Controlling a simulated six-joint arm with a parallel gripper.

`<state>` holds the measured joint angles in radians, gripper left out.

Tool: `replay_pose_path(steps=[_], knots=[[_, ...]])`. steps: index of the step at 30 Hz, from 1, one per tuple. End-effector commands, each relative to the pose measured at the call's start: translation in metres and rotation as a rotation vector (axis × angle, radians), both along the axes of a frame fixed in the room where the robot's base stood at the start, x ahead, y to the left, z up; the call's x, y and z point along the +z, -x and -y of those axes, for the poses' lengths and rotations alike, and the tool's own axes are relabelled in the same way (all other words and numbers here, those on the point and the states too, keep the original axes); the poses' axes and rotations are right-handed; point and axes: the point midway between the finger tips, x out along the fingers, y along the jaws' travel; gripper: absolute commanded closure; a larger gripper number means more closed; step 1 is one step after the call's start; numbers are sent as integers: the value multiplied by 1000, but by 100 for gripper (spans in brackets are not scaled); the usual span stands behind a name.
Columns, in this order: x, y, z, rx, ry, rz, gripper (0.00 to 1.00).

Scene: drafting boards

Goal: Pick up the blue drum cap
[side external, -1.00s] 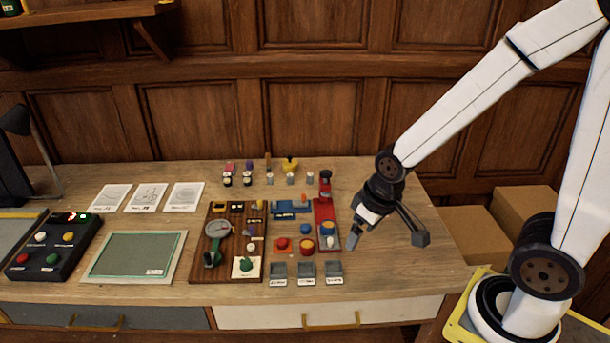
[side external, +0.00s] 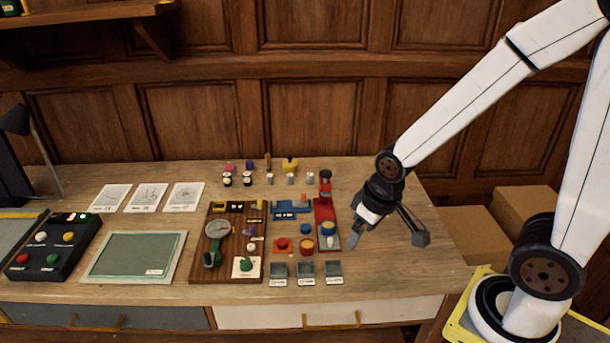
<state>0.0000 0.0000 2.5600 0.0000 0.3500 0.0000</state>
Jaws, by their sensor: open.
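A red stand (side external: 325,200) rises beside the cap. Grey trays (side external: 306,281) line the front. A brown board with a gauge (side external: 200,268) lies left. The right bench end is clear.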

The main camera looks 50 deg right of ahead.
Motion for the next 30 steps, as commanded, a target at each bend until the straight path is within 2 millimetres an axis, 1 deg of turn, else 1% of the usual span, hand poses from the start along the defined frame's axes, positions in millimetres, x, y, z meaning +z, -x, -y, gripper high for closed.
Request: replay_pose_path(steps=[8,14,17,20,23,30], knots=[[0,0,0,1,0,0,12],[-1,-9,3,27,2,-9,12],[-3,-21,6,64,5,-19,12],[-6,-37,11,118,5,-33,12],[-10,-56,18,185,4,-47,12],[-27,-104,39,369,-16,-65,12]])
